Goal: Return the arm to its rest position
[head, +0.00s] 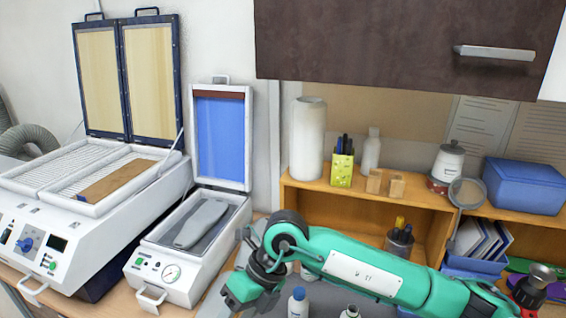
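My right arm, green with black joints, comes in from the lower right and reaches across the front of the bench to the left. Its far end, a green and black part (240,288), hangs in front of the bench, just right of the small white press (190,285). I cannot make out separate fingertips there, so whether the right gripper is open or shut does not show. No held thing can be seen at that end. My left arm and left gripper are not in view.
The small press stands open with a grey insole (202,223) inside. A large white heater (130,215) at left is open, with a tan sheet (115,180) on its grille. Bottles (298,303) stand close below my arm. A wooden shelf (330,197) and blue box (525,184) are behind.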

